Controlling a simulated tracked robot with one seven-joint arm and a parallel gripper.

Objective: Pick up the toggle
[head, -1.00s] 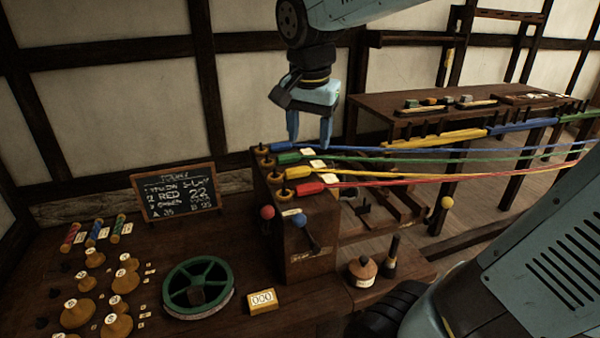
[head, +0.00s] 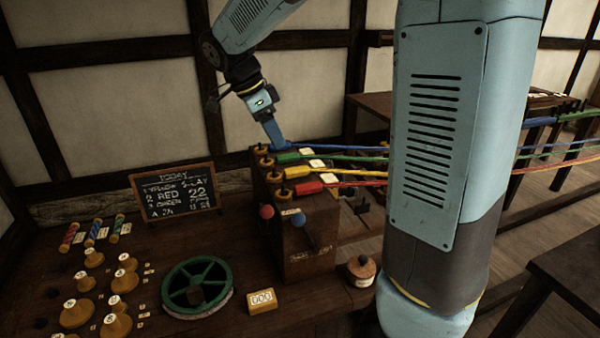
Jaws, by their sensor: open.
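I cannot tell for certain which piece is the toggle. My gripper (head: 274,137) points down at the back of the wooden block (head: 310,228), with its tips at the blue strand end (head: 284,148). One finger largely hides the other, and I cannot tell whether they touch the blue end. The green (head: 288,158), yellow (head: 298,173) and red (head: 308,187) strand ends lie in front of it, each by a round wooden knob. Nothing is visibly held.
Coloured strands run right, partly hidden by my arm. A red-knobbed lever (head: 267,212) and a blue-knobbed lever (head: 299,220) stand on the block's front. A green wheel (head: 197,288), a 000 counter (head: 262,301), a chalkboard (head: 175,192) and several wooden pieces (head: 115,305) occupy the bench.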

